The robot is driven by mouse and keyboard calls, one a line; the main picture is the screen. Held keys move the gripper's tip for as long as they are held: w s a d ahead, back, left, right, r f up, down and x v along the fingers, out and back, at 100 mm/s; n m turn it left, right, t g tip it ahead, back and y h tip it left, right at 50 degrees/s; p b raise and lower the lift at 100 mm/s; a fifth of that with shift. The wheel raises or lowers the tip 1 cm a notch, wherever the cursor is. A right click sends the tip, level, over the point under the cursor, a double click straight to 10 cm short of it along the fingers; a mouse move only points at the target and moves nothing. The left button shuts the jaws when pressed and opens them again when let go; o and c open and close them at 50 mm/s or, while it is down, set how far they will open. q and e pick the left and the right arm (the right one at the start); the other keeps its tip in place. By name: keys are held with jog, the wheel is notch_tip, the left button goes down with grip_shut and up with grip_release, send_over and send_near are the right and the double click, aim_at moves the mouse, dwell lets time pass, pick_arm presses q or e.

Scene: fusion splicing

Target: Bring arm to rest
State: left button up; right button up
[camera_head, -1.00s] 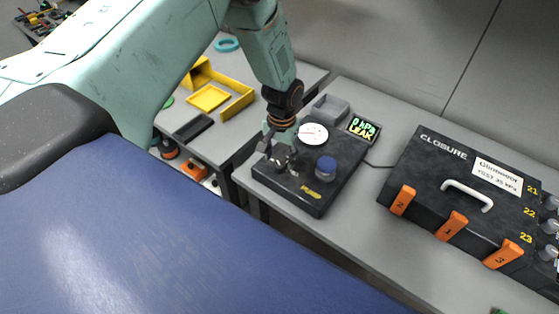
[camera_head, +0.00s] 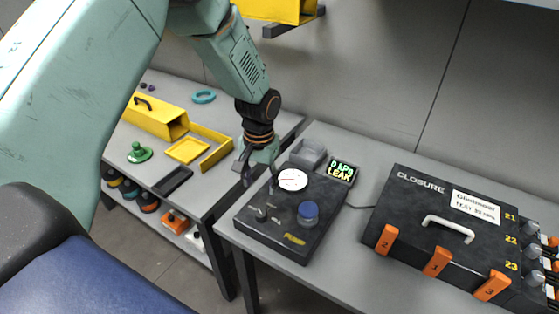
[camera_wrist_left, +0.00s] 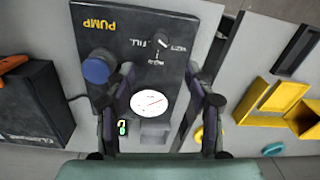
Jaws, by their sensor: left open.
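My left arm reaches in from the left. My left gripper (camera_head: 259,184) is open and empty, above the back left part of the black pump box (camera_head: 270,243). In the left wrist view, the open fingers (camera_wrist_left: 160,72) spread over the pump box (camera_wrist_left: 140,38), with nothing between them. The box carries a blue knob (camera_head: 308,212), a white round gauge (camera_head: 292,180) and a small metal valve lever (camera_head: 262,213), which stands apart from the fingers. My right gripper is out of view.
A black closure case (camera_head: 410,225) with orange latches and a pale handle stands to the right. A yellow holder (camera_head: 160,118), yellow tray (camera_head: 187,150), black tray (camera_head: 173,181), green item (camera_head: 140,153) and teal ring (camera_head: 203,97) lie on the left bench.

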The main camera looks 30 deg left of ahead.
pick_arm(q)
jog(key=s+d+f+t+h+b, duration=0.1)
jog(key=s+d+f+t+b, duration=0.2)
jog(key=f, duration=0.4)
jog(key=s+d+f+t+b, duration=0.1)
jog(key=s+d+f+b, duration=0.2)
jog(key=s+f, duration=0.3)
jog(key=s+f+g+b, duration=0.2)
jog(key=s+f+b, duration=0.3)
jog(key=s+f, duration=0.3)
jog(key=s+d+f+g+b, duration=0.1)
jog(key=s+f+b, duration=0.4)
jog(key=s, duration=1)
notch_tip(320, 180, down, 4)
jog(key=shift+d+r+m+g+y+b, duration=0.2)
jog(key=shift+r+m+g+y+b, duration=0.1)
jog(key=shift+m+g+b, duration=0.15)
